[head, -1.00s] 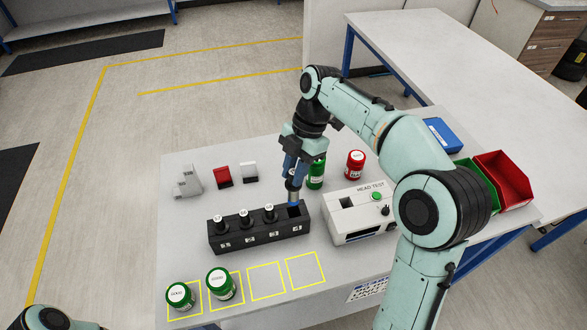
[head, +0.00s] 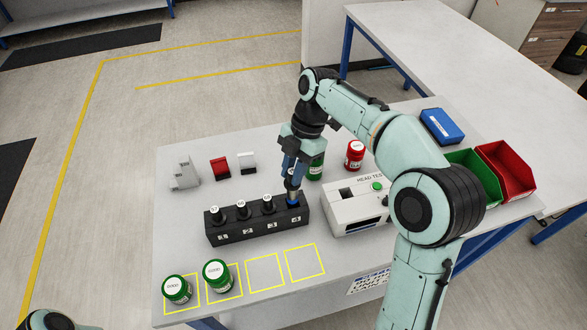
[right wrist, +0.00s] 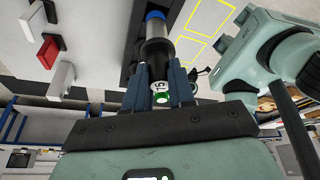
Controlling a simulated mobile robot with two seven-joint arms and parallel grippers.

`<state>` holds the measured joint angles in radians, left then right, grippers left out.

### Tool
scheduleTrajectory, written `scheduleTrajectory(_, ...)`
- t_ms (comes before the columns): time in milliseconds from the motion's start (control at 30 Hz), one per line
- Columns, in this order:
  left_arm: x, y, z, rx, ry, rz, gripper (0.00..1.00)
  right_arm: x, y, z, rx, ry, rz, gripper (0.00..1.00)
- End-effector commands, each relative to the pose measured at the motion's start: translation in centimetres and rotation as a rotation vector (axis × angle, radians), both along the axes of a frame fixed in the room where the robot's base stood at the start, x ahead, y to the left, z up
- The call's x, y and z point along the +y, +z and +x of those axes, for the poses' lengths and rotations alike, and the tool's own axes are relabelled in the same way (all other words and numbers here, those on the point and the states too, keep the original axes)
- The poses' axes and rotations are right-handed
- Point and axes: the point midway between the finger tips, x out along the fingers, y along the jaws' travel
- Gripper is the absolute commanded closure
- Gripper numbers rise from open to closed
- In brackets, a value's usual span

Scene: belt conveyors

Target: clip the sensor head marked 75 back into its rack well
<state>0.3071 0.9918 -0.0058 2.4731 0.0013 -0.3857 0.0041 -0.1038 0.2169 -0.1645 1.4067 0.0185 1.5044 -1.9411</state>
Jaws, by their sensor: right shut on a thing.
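My right gripper (head: 293,180) is shut on the sensor head marked 75, pointing down over the right end of the black rack (head: 240,234). In the right wrist view the sensor head (right wrist: 156,55) sits between the fingers (right wrist: 158,85), its white 75 label facing the camera. Its blue end (head: 293,203) is at the top of the well numbered 4; how deep it sits is hard to tell. The other three wells hold black heads with white round labels (head: 241,204). My left gripper is out of view; only part of the left arm shows at bottom left.
The white HEAD TEST box (head: 357,211) stands close right of the rack. A green jar (head: 316,170) and a red jar (head: 355,155) stand behind. Two green jars (head: 217,275) stand on yellow squares in front; two squares are empty. Green and red bins (head: 503,171) are at right.

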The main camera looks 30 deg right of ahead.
Motion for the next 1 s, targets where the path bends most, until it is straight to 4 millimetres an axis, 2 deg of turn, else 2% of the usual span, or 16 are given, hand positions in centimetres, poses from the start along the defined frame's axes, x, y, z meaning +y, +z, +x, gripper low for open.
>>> scheduleTrajectory(567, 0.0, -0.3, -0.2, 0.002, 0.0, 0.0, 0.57, 0.0, -0.6, -0.1, 0.001, -0.001, 0.0, 1.0)
scheduleTrajectory(1000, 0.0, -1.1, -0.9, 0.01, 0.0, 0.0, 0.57, 0.0, -1.9, -0.1, 0.002, 0.0, -0.001, 1.0)
